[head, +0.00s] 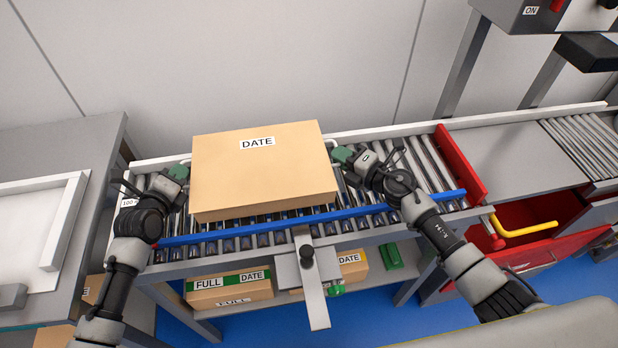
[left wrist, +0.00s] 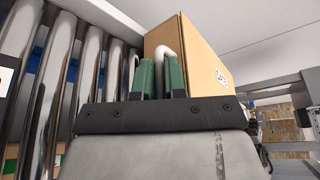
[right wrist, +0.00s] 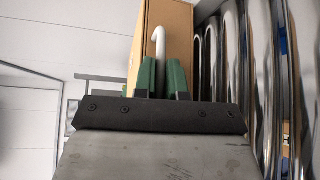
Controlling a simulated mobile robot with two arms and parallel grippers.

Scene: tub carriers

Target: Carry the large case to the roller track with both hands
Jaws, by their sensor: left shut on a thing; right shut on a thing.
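The large case (head: 262,175) is a brown carton with a DATE label. It is on or just above the roller track (head: 430,165); I cannot tell if it touches the rollers. My left gripper (head: 180,172) is at its left side, shut on a white handle, which shows between the green fingers in the left wrist view (left wrist: 160,75). My right gripper (head: 343,156) is at its right side, shut on the other white handle, seen in the right wrist view (right wrist: 162,75). The case's underside is hidden.
A blue rail (head: 310,219) runs along the track's front edge. A red plate (head: 460,165) stands across the track at the right. Smaller FULL cartons (head: 230,290) sit on the shelf below. A grey bench with a white tray (head: 62,220) is at the left.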

